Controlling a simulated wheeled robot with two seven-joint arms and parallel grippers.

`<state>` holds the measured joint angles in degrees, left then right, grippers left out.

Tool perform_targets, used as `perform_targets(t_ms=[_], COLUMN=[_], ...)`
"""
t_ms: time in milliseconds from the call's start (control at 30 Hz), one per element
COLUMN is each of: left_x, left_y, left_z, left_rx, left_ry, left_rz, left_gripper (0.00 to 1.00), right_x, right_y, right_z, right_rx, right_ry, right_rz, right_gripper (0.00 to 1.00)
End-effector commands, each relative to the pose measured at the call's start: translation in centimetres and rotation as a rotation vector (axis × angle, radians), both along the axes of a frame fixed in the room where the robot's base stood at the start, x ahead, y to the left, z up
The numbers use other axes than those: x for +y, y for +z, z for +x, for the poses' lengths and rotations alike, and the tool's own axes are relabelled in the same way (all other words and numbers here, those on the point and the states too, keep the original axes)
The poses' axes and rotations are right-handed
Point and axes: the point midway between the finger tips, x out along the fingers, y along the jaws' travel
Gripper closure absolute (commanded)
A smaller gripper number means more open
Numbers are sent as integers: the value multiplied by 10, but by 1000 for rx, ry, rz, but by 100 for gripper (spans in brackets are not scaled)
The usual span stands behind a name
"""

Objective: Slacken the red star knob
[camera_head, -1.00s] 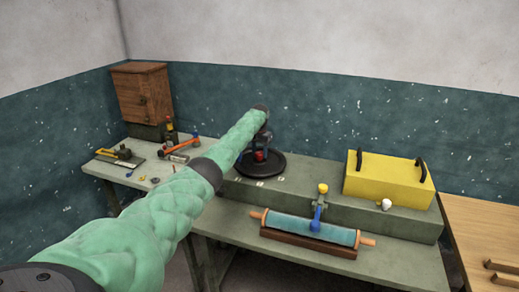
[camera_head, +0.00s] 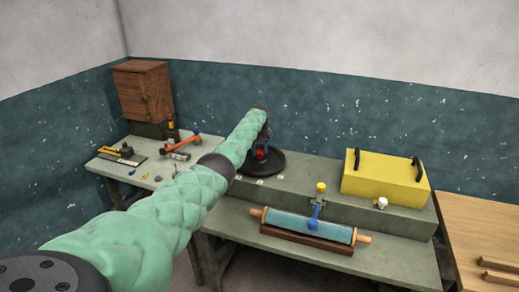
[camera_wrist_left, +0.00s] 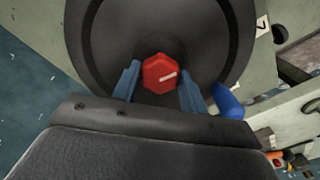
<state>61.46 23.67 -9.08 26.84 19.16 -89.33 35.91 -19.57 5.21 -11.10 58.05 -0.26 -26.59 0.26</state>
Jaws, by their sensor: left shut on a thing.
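The red star knob (camera_wrist_left: 159,73) sits at the middle of a round black disc (camera_wrist_left: 205,22), with a pale line mark on its top. In the head view the knob (camera_head: 260,154) is a small red spot, partly hidden by my left wrist. My left gripper (camera_wrist_left: 160,82) is over the disc, its two blue fingers on either side of the knob, shut on it. In the head view the black disc (camera_head: 272,164) lies on the raised back part of the bench. My right gripper is in neither current view.
A blue-handled lever (camera_head: 315,215) stands by a blue roller (camera_head: 290,222) in front of the disc. A yellow box (camera_head: 384,180) with black handles is to the right. Loose tools, including an orange-handled one (camera_head: 183,142), lie at left. A wooden cabinet (camera_head: 143,92) stands behind them.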

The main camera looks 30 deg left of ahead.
Motion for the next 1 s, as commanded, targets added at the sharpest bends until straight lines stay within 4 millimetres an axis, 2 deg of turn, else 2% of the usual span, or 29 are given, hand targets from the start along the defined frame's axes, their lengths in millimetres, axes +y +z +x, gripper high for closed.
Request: perform_targets(t_ms=[33,300,833,867,933,1000], left_x=[1,1,1,1,1,1], left_y=[5,5,4,5,4,3], left_z=[2,2,2,2,2,1], left_rx=[-7,-7,-8,-8,-6,-5], left_ry=[24,114,134,134,134,133], left_rz=[1,1,2,2,2,2], left_gripper=[80,80,80,51,37,35], right_x=[-1,-2,-4,-4,-4,-4], right_y=[1,-2,-3,-3,-3,-3], right_z=[-2,-10,-12,-11,-11,-11], right_rx=[2,9,11,10,10,9], right_ry=[0,0,0,0,0,0], right_rz=[0,-2,-3,-3,-3,-3], right_gripper=[64,64,64,64,64,64])
